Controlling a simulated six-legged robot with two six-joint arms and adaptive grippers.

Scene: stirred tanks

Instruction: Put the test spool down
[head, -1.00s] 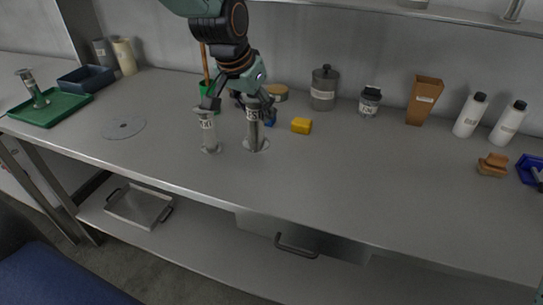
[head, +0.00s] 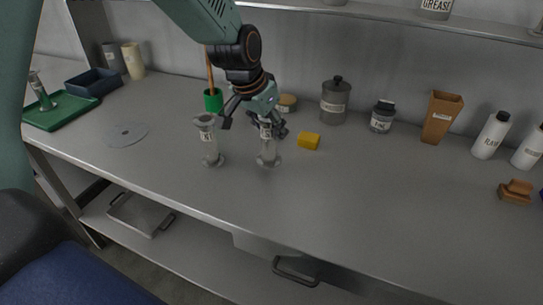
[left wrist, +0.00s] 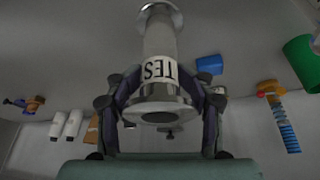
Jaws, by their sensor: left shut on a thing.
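The test spool (head: 267,147) is a grey flanged pipe piece with a white label, upright at the middle of the bench. My left gripper (head: 266,124) is shut around its upper part from above. In the left wrist view the test spool (left wrist: 160,45) is between the fingers, its label reading "TES". Its lower flange is at or very near the bench top; I cannot tell whether it touches. A similar labelled spool (head: 209,142) stands upright just to its left, apart from it. My right gripper is not in view.
A yellow block (head: 309,141) lies close to the right. A green cup (head: 213,101) and a grey canister (head: 335,103) stand behind. A flat disc (head: 127,134) and a green tray (head: 62,117) are at left. The bench front and right of centre are clear.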

